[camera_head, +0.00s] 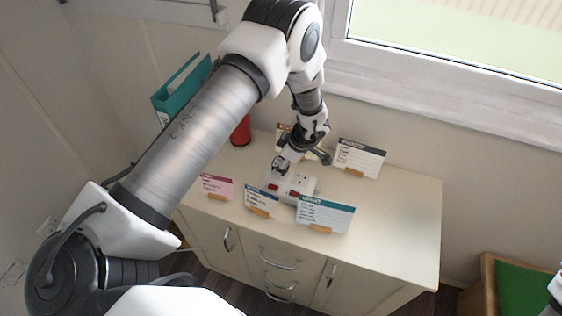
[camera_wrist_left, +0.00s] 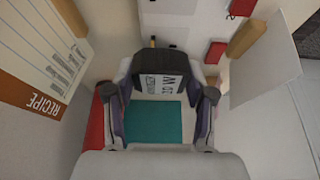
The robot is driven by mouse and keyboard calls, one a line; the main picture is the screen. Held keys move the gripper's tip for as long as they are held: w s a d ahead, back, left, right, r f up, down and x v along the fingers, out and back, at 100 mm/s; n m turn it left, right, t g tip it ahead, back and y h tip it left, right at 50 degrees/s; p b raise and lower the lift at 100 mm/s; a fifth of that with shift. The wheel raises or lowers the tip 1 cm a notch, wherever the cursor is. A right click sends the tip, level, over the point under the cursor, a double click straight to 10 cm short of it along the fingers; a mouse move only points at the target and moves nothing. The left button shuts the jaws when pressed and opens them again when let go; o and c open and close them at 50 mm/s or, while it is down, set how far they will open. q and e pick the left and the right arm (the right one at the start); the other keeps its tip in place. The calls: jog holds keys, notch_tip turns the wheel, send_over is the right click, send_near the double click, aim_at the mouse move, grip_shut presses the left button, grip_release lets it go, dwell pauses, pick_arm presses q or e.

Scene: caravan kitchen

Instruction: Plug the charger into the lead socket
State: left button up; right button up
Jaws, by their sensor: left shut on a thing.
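My left gripper (camera_head: 283,165) is over the counter, at the left end of the white socket strip (camera_head: 302,183). It is shut on the charger (camera_wrist_left: 160,83), which shows a label and dark edge between the fingers in the left wrist view. A teal patch shows just below the label. Small pins stick out beyond the charger toward the strip, which also shows in the wrist view (camera_wrist_left: 178,12) with red switches. I cannot tell whether the pins touch the strip. The strip's left part is hidden behind the gripper. My right gripper is out of view.
Recipe cards on wooden stands surround the strip: pink (camera_head: 217,187), blue-topped (camera_head: 261,200), teal-topped (camera_head: 325,214) and dark-topped (camera_head: 359,158). A red canister (camera_head: 241,132) and teal binder (camera_head: 182,86) stand at the back left. The counter's right side (camera_head: 408,205) is clear.

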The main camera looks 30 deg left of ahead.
pick_arm(q)
jog(key=shift+p, duration=0.3)
dwell(0.5)
jog(key=shift+f+b, duration=0.7)
jog(key=shift+f, duration=0.4)
dwell(0.4)
jog(key=o, duration=1.2)
jog(key=v, duration=1.2)
jog(key=shift+d+f, duration=0.1)
